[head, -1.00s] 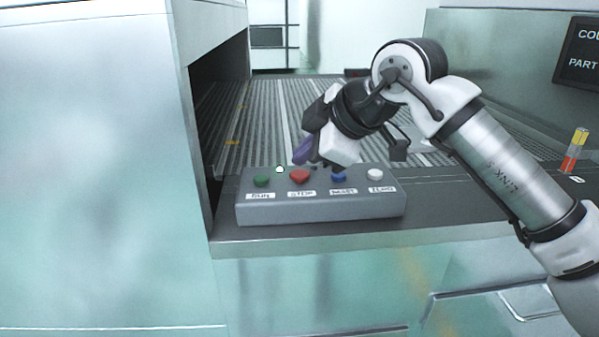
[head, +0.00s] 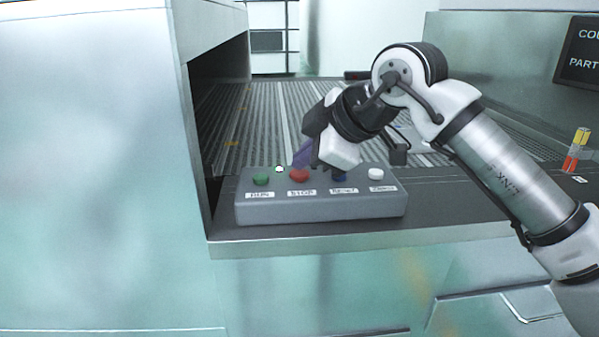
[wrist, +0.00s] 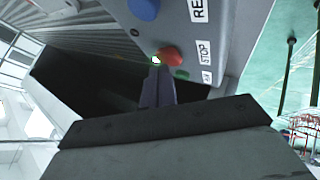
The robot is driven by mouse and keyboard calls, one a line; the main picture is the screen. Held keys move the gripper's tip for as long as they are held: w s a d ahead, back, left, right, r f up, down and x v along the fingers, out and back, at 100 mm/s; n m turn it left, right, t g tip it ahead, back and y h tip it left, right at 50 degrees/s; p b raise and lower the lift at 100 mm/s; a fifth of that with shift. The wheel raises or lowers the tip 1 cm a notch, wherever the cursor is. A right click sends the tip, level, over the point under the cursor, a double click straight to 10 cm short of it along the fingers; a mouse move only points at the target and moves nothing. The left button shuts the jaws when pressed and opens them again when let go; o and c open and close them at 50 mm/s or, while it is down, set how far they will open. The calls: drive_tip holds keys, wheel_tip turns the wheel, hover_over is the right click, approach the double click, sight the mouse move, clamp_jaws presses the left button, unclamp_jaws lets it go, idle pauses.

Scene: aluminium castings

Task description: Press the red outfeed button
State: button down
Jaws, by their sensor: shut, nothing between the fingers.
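The red button (head: 299,175) sits on a grey control box (head: 320,207), above a label that reads STOP. In the wrist view the red button (wrist: 172,56) lies just beyond the fingertips. My gripper (head: 302,158) is shut and empty, with its purple fingers pointing down at the back edge of the red button. In the wrist view the shut fingertips (wrist: 157,75) are close beside the red button. I cannot tell whether they touch it.
A green button (head: 261,179) is left of the red one; a blue button (head: 339,176) and a white button (head: 376,173) are to the right. A ribbed conveyor (head: 262,130) runs behind the box. A red and yellow object (head: 577,150) stands far right.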

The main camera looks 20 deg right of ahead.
sight(305, 174)
drive_tip(key=shift+f+b, duration=0.4)
drive_tip(key=shift+f, duration=0.05)
idle(0.3)
drive_tip(key=shift+r, duration=0.1)
drive_tip(key=shift+r+p, duration=0.45)
drive_tip(key=shift+r, duration=0.3)
drive_tip(key=shift+r+p, duration=1.65)
drive_tip(key=shift+r, duration=0.95)
drive_tip(key=shift+f, duration=0.1)
